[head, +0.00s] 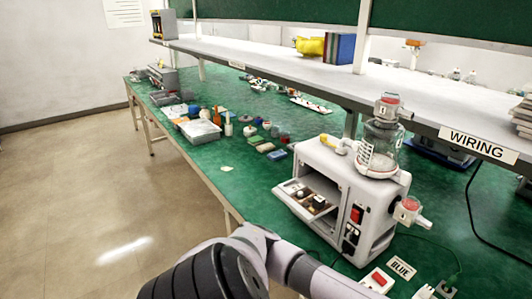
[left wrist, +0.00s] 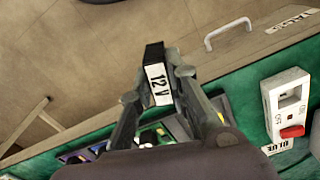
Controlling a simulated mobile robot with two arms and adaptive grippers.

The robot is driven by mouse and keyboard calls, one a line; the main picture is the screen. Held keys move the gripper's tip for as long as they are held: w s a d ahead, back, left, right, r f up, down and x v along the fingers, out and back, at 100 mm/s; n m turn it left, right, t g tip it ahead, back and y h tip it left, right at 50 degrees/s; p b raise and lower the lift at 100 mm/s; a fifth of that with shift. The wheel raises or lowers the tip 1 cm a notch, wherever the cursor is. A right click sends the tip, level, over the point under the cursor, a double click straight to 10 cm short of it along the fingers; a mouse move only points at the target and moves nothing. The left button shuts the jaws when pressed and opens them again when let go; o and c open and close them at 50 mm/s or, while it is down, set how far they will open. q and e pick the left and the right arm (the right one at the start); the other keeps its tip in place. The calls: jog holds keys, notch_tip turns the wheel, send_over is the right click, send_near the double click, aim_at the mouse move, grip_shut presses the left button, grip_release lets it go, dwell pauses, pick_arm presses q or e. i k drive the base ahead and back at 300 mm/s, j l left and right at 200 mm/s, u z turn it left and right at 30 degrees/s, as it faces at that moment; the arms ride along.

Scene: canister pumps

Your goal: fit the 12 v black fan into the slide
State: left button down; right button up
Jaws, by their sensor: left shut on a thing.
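My left gripper (left wrist: 158,85) is shut on the black fan (left wrist: 154,55), which has a white label reading "12 V". The fan sits between the fingertips, label towards the camera, and looks clear of other things. The grey-white canister pump (head: 340,178) stands on the green bench in the head view. Its slide (head: 296,205) sticks out at the front left, with small parts on it. The head view shows part of my arm at the bottom, but not the left gripper or the fan. My right gripper is in neither view.
A white box with a red switch (head: 377,280) sits at the front of the bench, beside a "BLUE" label (head: 401,268); the box also shows in the left wrist view (left wrist: 287,108). Cables lie at the right. Small parts and trays (head: 198,131) lie further left. A shelf (head: 300,77) runs above.

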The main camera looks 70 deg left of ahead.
aim_at(284, 191)
jog(key=k+j, duration=0.1)
jog(key=j, duration=0.25)
jog(key=k+j, duration=0.15)
jog(key=j, duration=0.25)
jog(key=k+j, duration=0.1)
jog(key=j, duration=0.25)
jog(key=k+j, duration=0.1)
jog(key=j, duration=0.3)
jog(key=k+j, duration=0.1)
jog(key=j, duration=0.25)
jog(key=k+j, duration=0.15)
jog(key=j, duration=0.25)
jog(key=k+j, duration=0.1)
jog(key=j, duration=0.25)
